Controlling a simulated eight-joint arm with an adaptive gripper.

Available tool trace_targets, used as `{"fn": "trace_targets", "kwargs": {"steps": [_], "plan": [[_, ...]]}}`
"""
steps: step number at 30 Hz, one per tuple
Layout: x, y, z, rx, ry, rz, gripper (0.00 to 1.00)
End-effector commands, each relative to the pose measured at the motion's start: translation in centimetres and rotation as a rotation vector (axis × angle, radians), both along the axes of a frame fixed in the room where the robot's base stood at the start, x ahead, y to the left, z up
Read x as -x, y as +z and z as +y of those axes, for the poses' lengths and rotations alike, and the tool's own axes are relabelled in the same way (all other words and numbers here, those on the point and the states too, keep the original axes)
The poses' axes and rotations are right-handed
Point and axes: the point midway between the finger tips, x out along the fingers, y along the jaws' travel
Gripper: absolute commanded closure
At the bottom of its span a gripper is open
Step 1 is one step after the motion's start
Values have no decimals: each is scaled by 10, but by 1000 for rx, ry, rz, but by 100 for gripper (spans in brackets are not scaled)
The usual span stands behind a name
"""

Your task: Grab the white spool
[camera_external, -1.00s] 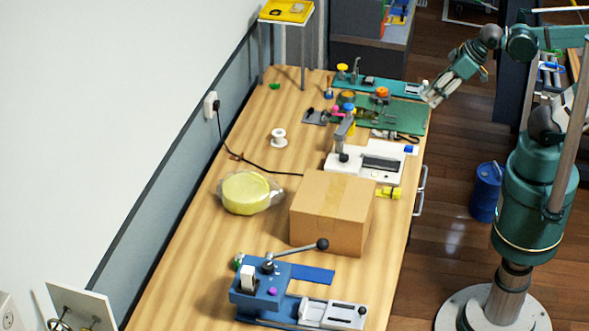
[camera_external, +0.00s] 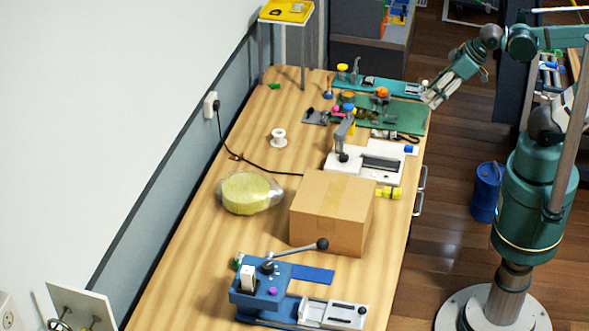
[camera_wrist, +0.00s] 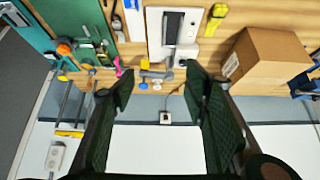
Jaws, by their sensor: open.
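The white spool (camera_external: 278,138) stands on the wooden table, left of the middle and close to the wall side, with clear wood around it. My gripper (camera_external: 432,97) is off the table's far right edge, well to the right of the spool and above table height. In the wrist view my gripper (camera_wrist: 160,84) has its two dark fingers wide apart with nothing between them.
A black cable (camera_external: 252,165) runs from a wall socket (camera_external: 211,104) past the spool. A white device (camera_external: 368,163) stands right of the spool. Nearer are a cardboard box (camera_external: 332,212), a bagged yellow disc (camera_external: 247,192) and a blue lever tool (camera_external: 270,287). Green mats (camera_external: 410,117) with parts lie farther back.

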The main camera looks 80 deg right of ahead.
Motion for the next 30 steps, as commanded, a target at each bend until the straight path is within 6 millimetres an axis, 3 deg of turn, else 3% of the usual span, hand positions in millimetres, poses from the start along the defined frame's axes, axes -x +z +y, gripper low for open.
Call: {"fn": "trace_targets", "kwargs": {"steps": [16, 30], "plan": [[-8, 5, 0, -7, -16, 9, 54], [-64, 29, -3, -59, -130, 70, 54]]}}
